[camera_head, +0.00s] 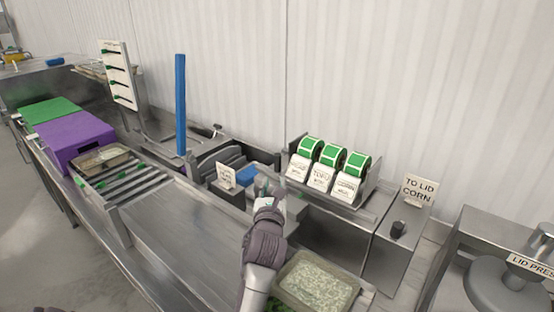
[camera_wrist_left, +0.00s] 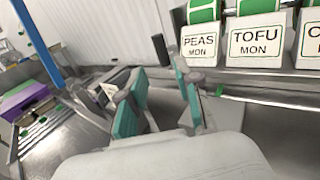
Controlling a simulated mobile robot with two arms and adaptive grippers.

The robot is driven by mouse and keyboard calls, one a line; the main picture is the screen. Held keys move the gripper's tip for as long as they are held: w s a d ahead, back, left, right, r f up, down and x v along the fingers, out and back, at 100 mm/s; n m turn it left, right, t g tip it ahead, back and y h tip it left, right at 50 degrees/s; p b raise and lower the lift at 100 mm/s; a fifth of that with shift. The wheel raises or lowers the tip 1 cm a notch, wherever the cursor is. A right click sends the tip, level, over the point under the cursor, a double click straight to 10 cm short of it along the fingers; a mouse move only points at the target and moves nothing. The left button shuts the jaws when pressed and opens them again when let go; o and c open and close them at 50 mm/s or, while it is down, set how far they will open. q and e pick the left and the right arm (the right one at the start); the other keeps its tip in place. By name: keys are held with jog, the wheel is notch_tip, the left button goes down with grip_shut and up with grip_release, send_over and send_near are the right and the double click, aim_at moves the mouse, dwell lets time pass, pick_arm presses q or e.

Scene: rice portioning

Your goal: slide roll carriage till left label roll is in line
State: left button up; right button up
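Three green-and-white label rolls sit side by side on the metal roll carriage (camera_head: 372,188) against the wall. The left label roll (camera_head: 310,148) stands above the PEAS card (camera_wrist_left: 200,45), the middle roll (camera_head: 331,154) above the TOFU card (camera_wrist_left: 257,42), and the right roll (camera_head: 357,162) above the CORN card (camera_head: 346,186). My left gripper (camera_head: 264,190) is in front and left of the carriage. In the left wrist view its teal-padded fingers (camera_wrist_left: 162,100) stand apart with a visible gap. A dark upright peg (camera_wrist_left: 160,49) shows beyond them; contact is unclear. My right gripper is out of view.
A filled tray (camera_head: 316,284) is below right of my left arm. A small sign (camera_head: 226,176) and blue block (camera_head: 247,174) are left of the gripper. A blue post (camera_head: 180,105) rises farther left. The TO LID CORN sign (camera_head: 418,191) and dark knob (camera_head: 398,229) are right.

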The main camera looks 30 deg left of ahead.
aim_at(277, 161)
pick_arm(q)
jog(key=p+x, duration=0.2)
jog(key=x, duration=0.9)
jog(key=shift+w+p, duration=0.15)
jog(key=shift+p, duration=0.15)
jog(key=shift+x, duration=0.85)
grip_shut()
